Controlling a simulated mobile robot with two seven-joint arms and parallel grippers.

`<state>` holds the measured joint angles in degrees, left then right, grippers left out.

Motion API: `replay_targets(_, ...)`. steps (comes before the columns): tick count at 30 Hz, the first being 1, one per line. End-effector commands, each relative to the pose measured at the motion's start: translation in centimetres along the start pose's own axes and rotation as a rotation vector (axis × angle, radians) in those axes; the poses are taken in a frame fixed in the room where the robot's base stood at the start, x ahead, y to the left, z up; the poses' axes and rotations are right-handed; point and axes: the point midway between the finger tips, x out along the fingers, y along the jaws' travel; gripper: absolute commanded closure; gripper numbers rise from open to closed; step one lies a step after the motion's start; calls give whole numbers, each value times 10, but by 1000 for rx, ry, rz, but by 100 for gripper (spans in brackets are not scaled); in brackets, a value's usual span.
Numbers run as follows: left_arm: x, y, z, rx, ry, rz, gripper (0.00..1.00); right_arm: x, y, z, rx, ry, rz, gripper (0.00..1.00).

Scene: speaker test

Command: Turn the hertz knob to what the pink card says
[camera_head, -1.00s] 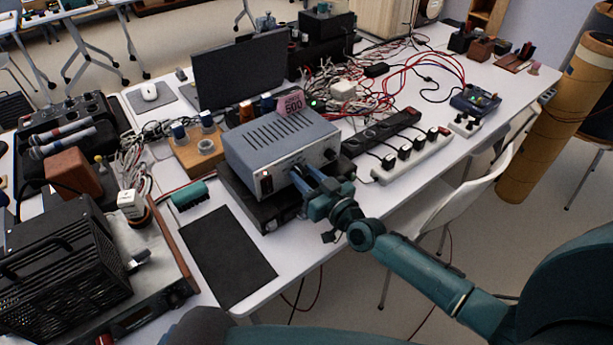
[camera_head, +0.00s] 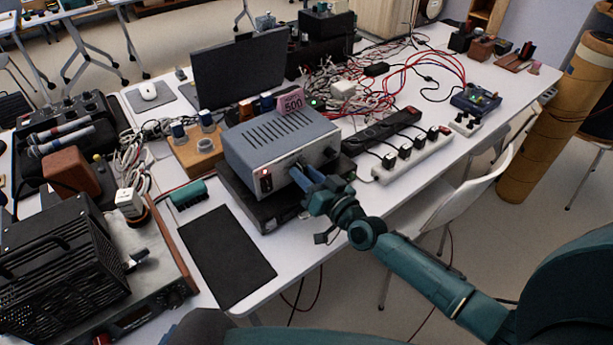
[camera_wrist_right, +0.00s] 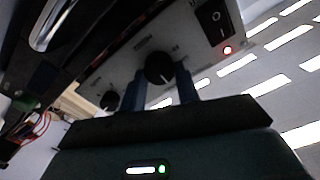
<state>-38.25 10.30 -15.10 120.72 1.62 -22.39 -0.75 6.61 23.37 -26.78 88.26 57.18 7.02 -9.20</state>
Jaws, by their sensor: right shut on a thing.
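The grey-blue box (camera_head: 280,140) with a slotted top stands on a black case on the white table. The pink card (camera_head: 292,103) stands at its back edge; it shows 500 under a small line of text. My right gripper (camera_head: 303,174) is at the box's front panel, its fingers hiding the knob in the head view. In the right wrist view, my right gripper (camera_wrist_right: 161,88) is shut on a large black knob (camera_wrist_right: 160,68) with a white pointer line. The panel lettering is too blurred to read. My left gripper is not in view.
In the wrist view, a smaller knob (camera_wrist_right: 109,100) and a rocker switch (camera_wrist_right: 214,19) with a lit red lamp flank the held knob. A power strip (camera_head: 412,158) lies right of the box. A black mat (camera_head: 228,258) lies in front.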

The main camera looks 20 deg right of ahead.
Motion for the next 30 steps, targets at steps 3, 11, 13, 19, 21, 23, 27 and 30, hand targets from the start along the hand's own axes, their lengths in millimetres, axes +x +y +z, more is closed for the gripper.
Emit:
replay_targets(3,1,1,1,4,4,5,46,0,1,2,93,-2,1,91)
replay_targets(11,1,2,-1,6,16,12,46,0,1,2,261,-1,0,91)
replay_targets(13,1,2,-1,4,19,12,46,0,1,2,293,-1,0,91)
replay_targets(19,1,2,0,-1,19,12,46,0,2,1,352,-1,1,91)
replay_targets(21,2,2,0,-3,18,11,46,0,2,1,363,-1,1,91)
replay_targets(23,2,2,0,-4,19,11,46,0,2,1,368,-1,1,91)
replay_targets(27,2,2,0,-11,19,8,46,0,2,1,372,-1,1,91)
replay_targets(30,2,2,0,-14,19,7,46,0,2,1,371,-1,1,91)
